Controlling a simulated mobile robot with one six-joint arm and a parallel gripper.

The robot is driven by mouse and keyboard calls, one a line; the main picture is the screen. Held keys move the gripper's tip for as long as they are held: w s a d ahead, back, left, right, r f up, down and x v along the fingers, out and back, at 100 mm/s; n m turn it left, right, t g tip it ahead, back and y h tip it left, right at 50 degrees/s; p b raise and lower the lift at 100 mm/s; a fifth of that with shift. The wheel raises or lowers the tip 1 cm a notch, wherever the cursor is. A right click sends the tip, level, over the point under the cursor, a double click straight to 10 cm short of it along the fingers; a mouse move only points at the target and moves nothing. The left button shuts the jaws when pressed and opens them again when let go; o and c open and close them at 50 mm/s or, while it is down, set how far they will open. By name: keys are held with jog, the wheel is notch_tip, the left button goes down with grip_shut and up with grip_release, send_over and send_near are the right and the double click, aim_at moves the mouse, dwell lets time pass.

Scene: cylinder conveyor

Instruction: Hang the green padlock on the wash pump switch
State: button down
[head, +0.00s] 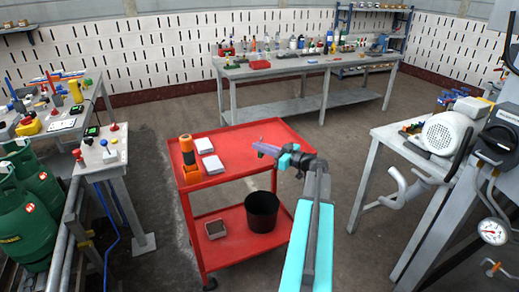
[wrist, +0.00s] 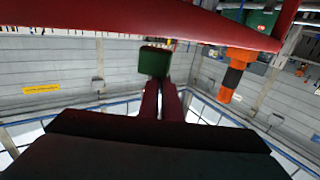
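The green padlock (wrist: 154,61) is at the tips of my gripper (wrist: 158,84) in the wrist view; the fingers are close together on it. In the head view my gripper (head: 264,147) is above the right part of the red trolley's top, and the padlock shows as a small dark green spot (head: 261,154). The padlock's shackle cannot be made out. At the right edge of the head view is a dark rotary switch (head: 497,143) on a grey housing; I cannot read its label, so I cannot tell whether it is the wash pump switch.
The red trolley (head: 240,171) carries an orange-and-black cylinder (head: 188,158) and two pale boxes (head: 208,154). A black bucket (head: 262,212) stands on its lower shelf. A pale motor (head: 449,133) and curved pipes are at right. Floor shows between trolley and right bench (head: 388,134).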

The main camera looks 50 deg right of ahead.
jog(key=shift+w+d+f, duration=0.2)
jog(key=shift+w+d, duration=1.35)
jog(key=shift+w, duration=0.05)
jog(key=shift+w, duration=0.1)
jog(key=shift+w+d, duration=0.15)
jog(key=shift+d, duration=0.1)
jog(key=shift+w+f, duration=0.1)
jog(key=shift+f, duration=1.75)
jog(key=shift+f, duration=0.1)
jog(key=c, duration=2)
grip_release()
jog(key=v, duration=1.2)
